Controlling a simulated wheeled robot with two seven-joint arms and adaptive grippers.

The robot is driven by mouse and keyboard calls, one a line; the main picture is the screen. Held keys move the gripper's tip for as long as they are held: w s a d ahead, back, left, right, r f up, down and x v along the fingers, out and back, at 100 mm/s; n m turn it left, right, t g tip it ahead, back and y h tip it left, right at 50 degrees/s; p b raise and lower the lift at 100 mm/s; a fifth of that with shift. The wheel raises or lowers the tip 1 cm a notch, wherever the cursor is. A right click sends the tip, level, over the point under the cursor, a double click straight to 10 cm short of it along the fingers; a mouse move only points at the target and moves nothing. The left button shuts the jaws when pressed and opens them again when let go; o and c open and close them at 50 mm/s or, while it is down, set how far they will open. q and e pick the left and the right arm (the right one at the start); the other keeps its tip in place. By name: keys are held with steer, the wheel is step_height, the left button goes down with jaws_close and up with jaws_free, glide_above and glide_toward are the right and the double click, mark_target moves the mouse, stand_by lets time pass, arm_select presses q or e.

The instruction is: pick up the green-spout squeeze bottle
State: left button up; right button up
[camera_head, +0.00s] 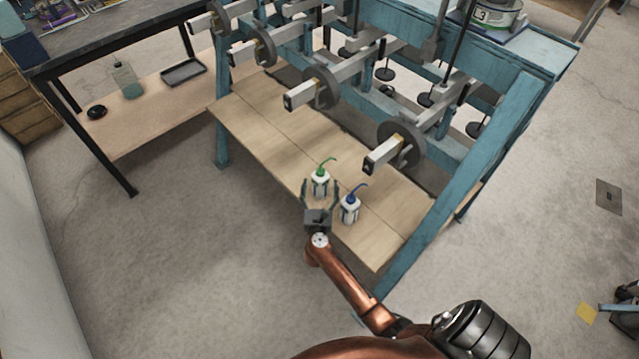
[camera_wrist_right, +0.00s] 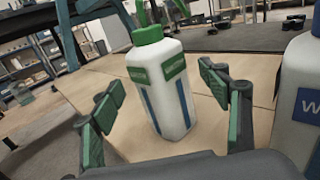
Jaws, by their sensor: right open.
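The green-spout squeeze bottle (camera_head: 321,182) stands upright on the wooden shelf of the blue lever frame. It is white with a green cap and curved green spout. In the right wrist view the bottle (camera_wrist_right: 160,85) shows green labels and blue stripes. My right gripper (camera_head: 320,192) is at the bottle, fingers pointing toward it. In the wrist view the open fingers (camera_wrist_right: 165,105) lie to the left and right of the bottle, with gaps on both sides. A blue-spout bottle (camera_head: 350,208) stands close to the right of the gripper. My left gripper is not in view.
The blue-spout bottle fills the right edge of the wrist view (camera_wrist_right: 300,100), close to the right finger. Weighted lever arms (camera_head: 395,150) overhang the shelf (camera_head: 270,135) behind the bottles. A blue frame post (camera_head: 450,190) stands at right. The shelf left of the bottles is clear.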

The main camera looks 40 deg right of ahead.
steer(key=shift+x, duration=1.2)
steer(key=shift+c, duration=0.5)
steer(key=c, duration=0.8)
